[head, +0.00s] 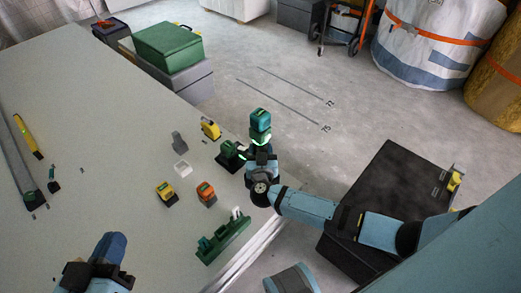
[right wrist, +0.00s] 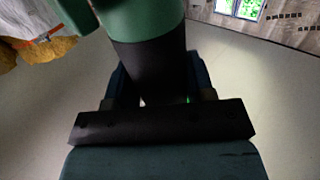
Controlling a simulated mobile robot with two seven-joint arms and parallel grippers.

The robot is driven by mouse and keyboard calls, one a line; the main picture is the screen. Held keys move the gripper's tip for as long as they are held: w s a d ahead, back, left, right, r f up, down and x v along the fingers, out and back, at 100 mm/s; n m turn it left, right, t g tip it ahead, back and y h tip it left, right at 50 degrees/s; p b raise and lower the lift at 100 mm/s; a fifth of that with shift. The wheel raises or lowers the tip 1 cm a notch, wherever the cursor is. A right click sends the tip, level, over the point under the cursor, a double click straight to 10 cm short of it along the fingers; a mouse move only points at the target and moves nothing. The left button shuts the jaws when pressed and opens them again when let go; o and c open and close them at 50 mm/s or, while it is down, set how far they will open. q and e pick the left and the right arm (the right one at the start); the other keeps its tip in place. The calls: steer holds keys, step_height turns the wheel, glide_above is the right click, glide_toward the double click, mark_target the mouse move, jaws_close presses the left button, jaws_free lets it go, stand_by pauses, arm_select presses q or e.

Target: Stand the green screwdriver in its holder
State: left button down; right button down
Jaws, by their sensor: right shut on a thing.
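In the right wrist view, my right gripper (right wrist: 155,95) is shut on the black grip of a green tool, the green screwdriver (right wrist: 147,20). Its green body leaves the top of the picture, so its tip is hidden. In the head view, my right arm reaches to the table's right edge. A dark green shape (head: 231,149) is just left of the wrist; I cannot tell whether it is held. A green rack (head: 223,242) lies on the table nearer to me. Which piece is the holder is unclear. My left gripper (head: 95,276) is low at the left, its fingers unclear.
The grey table (head: 110,180) also carries a yellow tool (head: 210,128), another yellow one (head: 165,193), an orange one (head: 206,194) and a grey piece (head: 179,141). A green case (head: 167,46) stands at the far end. A black box (head: 390,180) is on the floor at right.

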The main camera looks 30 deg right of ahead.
steer(key=shift+r, duration=0.1)
steer(key=shift+c, duration=2)
jaws_free()
steer(key=shift+o, duration=1.1)
steer(key=shift+f, duration=0.2)
steer(key=shift+o, duration=0.9)
steer(key=shift+r, duration=0.1)
steer(key=shift+s, duration=0.1)
steer(key=shift+p+v, duration=1.05)
steer(key=shift+v, duration=0.35)
